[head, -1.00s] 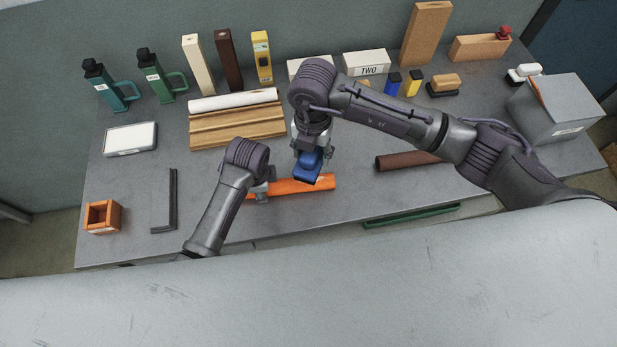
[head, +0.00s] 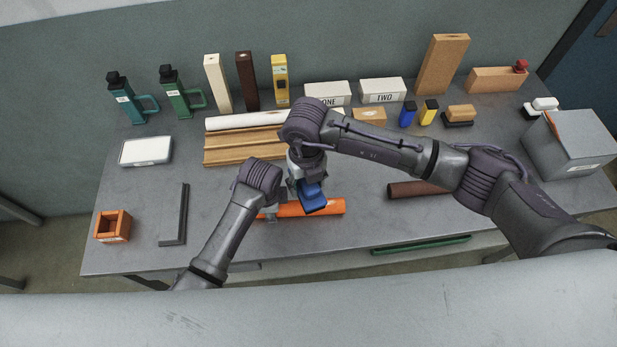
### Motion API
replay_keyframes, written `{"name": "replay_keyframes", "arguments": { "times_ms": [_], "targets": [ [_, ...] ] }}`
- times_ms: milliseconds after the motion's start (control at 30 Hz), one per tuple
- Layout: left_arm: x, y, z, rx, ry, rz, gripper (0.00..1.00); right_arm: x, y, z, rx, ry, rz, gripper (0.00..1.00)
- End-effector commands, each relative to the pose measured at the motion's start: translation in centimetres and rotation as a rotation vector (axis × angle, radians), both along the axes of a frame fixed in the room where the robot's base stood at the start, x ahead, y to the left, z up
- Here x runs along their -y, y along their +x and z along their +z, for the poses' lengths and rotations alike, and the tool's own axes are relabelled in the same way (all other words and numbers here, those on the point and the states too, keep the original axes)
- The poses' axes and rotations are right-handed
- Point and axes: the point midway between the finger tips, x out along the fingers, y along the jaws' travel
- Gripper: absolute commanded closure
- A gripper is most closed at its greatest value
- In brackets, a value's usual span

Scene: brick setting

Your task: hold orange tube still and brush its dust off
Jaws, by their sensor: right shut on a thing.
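The orange tube (head: 330,207) lies near the front middle of the grey table. My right gripper (head: 303,178) is shut on a blue brush-like tool (head: 313,198), which is at the tube's upper side and overlaps it in the picture. I cannot tell whether they touch. My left gripper (head: 271,207) is at the tube's left part, with its fingers around or against it. Its grip is partly hidden by my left wrist. Dust on the tube is too small to make out.
A brown tube (head: 412,189) lies to the right, and a green bar (head: 421,244) is at the front edge. A dark angle piece (head: 176,215) and an orange box (head: 113,226) are at the left. Wooden grooved stock (head: 235,147) lies behind. A grey bin (head: 573,145) stands at the right.

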Motion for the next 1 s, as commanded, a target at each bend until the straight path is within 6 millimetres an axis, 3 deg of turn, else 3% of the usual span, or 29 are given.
{"name": "replay_keyframes", "arguments": {
  "times_ms": [633,1000],
  "targets": [
    [0.0,0.0,0.0,0.001,-0.001,0.000,1.00,0.0,-0.1,-6.2,-0.003,-0.001,-0.003,0.72],
    [0.0,0.0,0.0,0.001,-0.001,0.000,1.00,3.4,0.0,-6.4,0.000,0.000,-0.003,0.72]
  ]
}}
